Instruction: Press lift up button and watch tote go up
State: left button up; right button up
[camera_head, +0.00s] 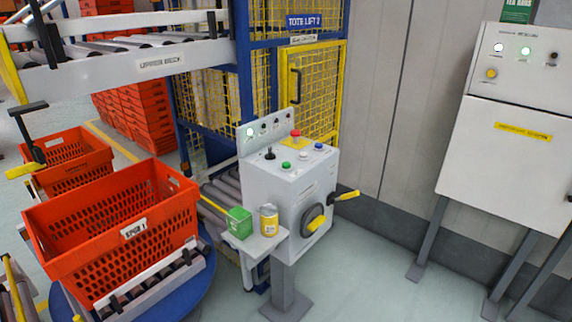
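A grey control box (288,185) stands on a post in the centre. Its top has a green button (286,165), a white button (303,155), a blue button (319,146), a red mushroom button (295,133) and a black joystick (270,153). The labels are too small to read, so I cannot tell which is lift up. An orange tote (122,232) sits on a roller stand at the left front. The tote lift (305,21), a blue frame with yellow mesh, stands behind the box. Neither of my grippers shows.
A green carton (240,222) and a yellow can (269,220) stand on a small shelf before the box. A yellow-and-black rotary handle (316,222) sticks out of its front. An upper roller conveyor (120,68) is at upper left. A white cabinet (510,140) stands right. Floor at front right is clear.

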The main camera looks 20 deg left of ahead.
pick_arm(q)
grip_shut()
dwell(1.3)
